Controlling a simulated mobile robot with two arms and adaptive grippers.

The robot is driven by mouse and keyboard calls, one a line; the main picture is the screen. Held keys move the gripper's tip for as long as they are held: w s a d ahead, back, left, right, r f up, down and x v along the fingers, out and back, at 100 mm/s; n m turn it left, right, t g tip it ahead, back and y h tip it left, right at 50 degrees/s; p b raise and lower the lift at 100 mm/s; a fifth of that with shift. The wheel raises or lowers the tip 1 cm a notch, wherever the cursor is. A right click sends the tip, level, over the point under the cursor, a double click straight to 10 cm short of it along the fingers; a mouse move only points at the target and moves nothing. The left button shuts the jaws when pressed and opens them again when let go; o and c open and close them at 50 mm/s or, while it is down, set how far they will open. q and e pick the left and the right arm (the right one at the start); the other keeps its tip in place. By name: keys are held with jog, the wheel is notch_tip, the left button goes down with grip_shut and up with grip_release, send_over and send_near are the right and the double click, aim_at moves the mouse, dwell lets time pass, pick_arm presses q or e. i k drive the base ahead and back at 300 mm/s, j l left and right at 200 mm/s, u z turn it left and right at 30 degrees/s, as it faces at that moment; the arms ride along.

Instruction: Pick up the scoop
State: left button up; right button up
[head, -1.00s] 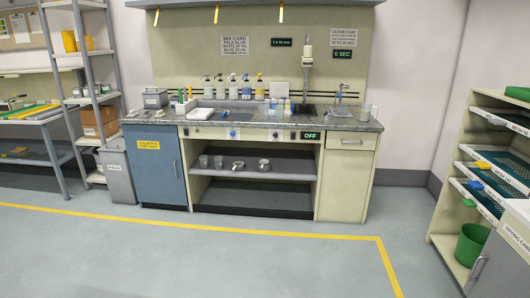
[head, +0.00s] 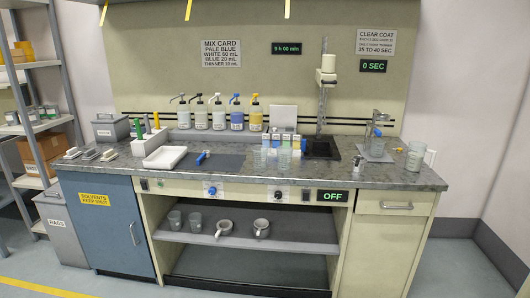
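I cannot clearly make out a scoop. A small blue-handled tool (head: 202,158) lies on the dark grey mat (head: 226,163) on the counter, and its kind is too small to tell. A small dark item (head: 357,161) is on the counter beside the black basin, also too small to name. Neither of my grippers is in view.
The bench has a stone-like counter (head: 400,178). A white tray (head: 165,158), several pump bottles (head: 218,114), clear cups (head: 260,158) and a glass beaker (head: 415,157) stand on it. Mugs and cups are on the shelf below (head: 245,232). The floor in front is clear.

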aim_at(203, 157)
jog(key=i+u, duration=0.1)
jog(key=i, duration=0.4)
jog(key=i+l+u, duration=0.15)
jog(key=i, duration=0.3)
jog(key=i+l+u, duration=0.1)
jog(key=i, duration=0.35)
